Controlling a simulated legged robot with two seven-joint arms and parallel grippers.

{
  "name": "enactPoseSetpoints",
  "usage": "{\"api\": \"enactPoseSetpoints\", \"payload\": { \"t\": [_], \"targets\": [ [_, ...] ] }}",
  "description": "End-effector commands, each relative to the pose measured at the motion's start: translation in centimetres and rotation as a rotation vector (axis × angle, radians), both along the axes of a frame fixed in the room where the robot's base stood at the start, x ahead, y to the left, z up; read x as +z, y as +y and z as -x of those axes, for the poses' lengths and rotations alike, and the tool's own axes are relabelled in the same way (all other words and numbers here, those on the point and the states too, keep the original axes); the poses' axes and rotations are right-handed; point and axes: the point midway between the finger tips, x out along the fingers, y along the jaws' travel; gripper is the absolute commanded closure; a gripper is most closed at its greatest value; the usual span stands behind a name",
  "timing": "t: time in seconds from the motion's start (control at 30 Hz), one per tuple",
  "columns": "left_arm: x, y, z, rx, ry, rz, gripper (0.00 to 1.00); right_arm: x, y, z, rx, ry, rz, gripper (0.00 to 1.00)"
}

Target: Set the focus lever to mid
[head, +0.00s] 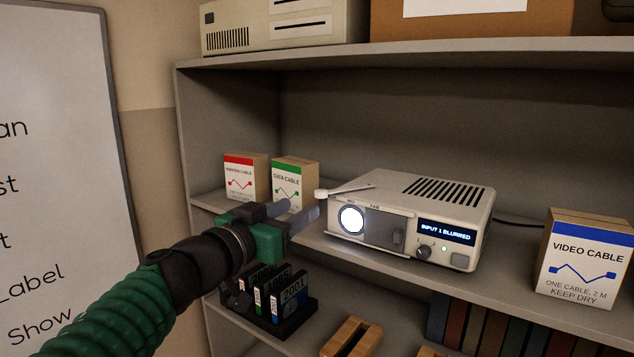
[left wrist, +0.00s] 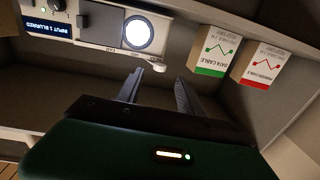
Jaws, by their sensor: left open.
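A white projector (head: 440,195) stands on the shelf, its round lens (head: 351,219) lit. Its display (head: 447,232) reads "INPUT 1 BLURRED". The focus lever (head: 345,190) lies along the top front edge, its pale knob (head: 321,194) out at the left corner. Small marks under the lever are too small to read surely. My left gripper (head: 304,210) is open and empty, just left of and below the knob. In the left wrist view, upside down, the knob (left wrist: 160,68) shows beyond and between the fingertips (left wrist: 158,76), apparently not touching. My right gripper is not in view.
Red-labelled (head: 240,178) and green-labelled (head: 288,180) cable boxes stand behind my left gripper. A blue-labelled video cable box (head: 583,262) stands right of the projector. A black rack of cartridges (head: 270,297) and a wooden piece (head: 352,337) are on the shelf below.

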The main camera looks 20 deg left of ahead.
Motion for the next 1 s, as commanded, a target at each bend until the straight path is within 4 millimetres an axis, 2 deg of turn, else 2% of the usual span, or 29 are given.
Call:
{"api": "enactPoseSetpoints", "payload": {
  "t": [0.1,0.3,0.43,0.67,0.77,1.0],
  "targets": [
    [-0.2,-0.8,-3.1,-0.001,0.003,0.0,0.55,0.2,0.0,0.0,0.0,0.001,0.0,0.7],
    [0.0,-1.7,-6.7,0.0,0.0,-0.001,0.55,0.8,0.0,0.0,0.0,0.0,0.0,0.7],
    [0.0,-1.9,-7.5,0.0,-0.002,0.0,0.55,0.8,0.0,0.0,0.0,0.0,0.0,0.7],
    [0.0,-2.0,-7.7,0.0,-0.002,0.0,0.55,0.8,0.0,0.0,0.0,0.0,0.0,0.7],
    [0.0,-2.0,-7.7,0.0,-0.001,-0.001,0.66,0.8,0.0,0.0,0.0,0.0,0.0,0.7],
    [-0.1,-2.0,-7.8,0.0,0.0,-0.001,0.97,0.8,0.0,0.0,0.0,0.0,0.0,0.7]
  ]
}}
